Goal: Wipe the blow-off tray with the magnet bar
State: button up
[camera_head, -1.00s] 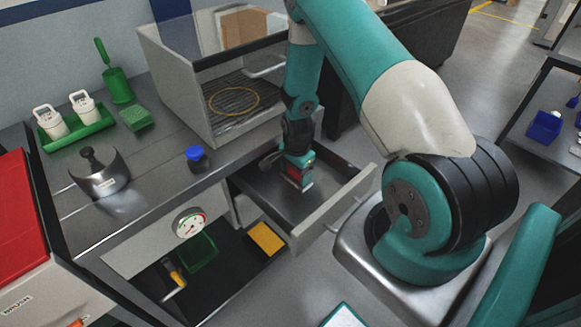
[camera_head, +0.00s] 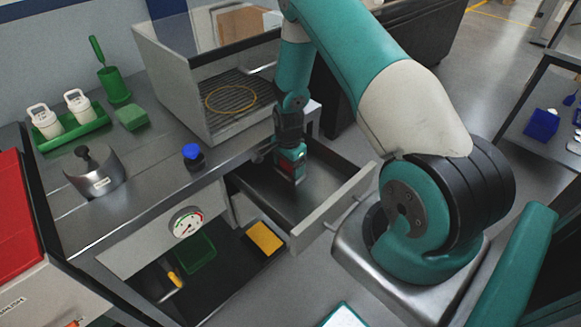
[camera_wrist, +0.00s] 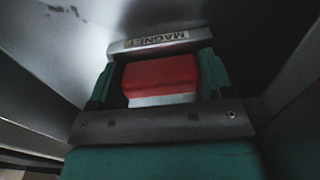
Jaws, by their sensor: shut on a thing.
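The magnet bar shows in the wrist view as a red grip (camera_wrist: 160,76) with a grey metal bar lettered MAGNET (camera_wrist: 150,41) beyond it. My gripper (camera_wrist: 157,82) is shut on the red grip, a teal finger on each side. In the head view my gripper (camera_head: 290,163) points down inside the pulled-out tray (camera_head: 312,205), near its left inner side. I cannot tell whether the bar touches the tray floor. Small dark specks (camera_wrist: 64,10) lie on the grey metal surface at the upper left of the wrist view.
The tray's front wall (camera_head: 335,210) and side walls surround my gripper. A clear-fronted cabinet (camera_head: 185,75) stands on the bench behind. A blue-capped jar (camera_head: 194,156) and a steel pot (camera_head: 97,175) stand on the bench. A yellow block (camera_head: 264,238) lies on the shelf below.

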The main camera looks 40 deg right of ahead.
jog(key=shift+d, duration=1.05)
jog(key=shift+s, duration=1.85)
jog(key=shift+w+r, duration=0.1)
jog(key=shift+w, duration=1.75)
jog(key=shift+r+p, duration=1.95)
jog(key=shift+r, duration=1.1)
notch_tip(320, 180, up, 3)
jog(key=shift+f+p, duration=0.1)
jog(key=shift+p, duration=0.9)
